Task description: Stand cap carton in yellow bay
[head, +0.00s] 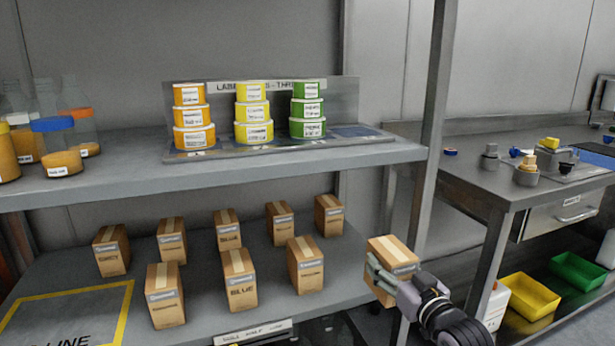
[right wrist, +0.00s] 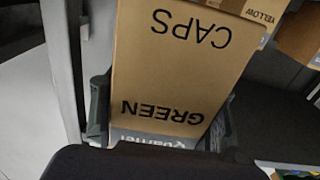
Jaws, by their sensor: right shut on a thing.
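My right gripper (head: 388,276) is shut on a brown cap carton (head: 393,251) with a pale tape strip, held off the right end of the lower shelf, in front of the metal post. In the right wrist view this carton (right wrist: 180,65) reads "GREEN" and "CAPS" upside down, between the two fingers (right wrist: 160,118). A yellow-outlined bay (head: 72,306) lies at the lower left of the lower shelf; its visible part is empty and shows the letters "LINE". Its left side is cut off by the frame. My left gripper is not in view.
Several similar cartons (head: 238,281) stand in two rows on the lower shelf (head: 210,318), right of the bay. The upper shelf (head: 110,180) above them holds stacked tubs (head: 252,112) and bottles. A metal post (head: 432,130) and a bench (head: 470,180) stand at right.

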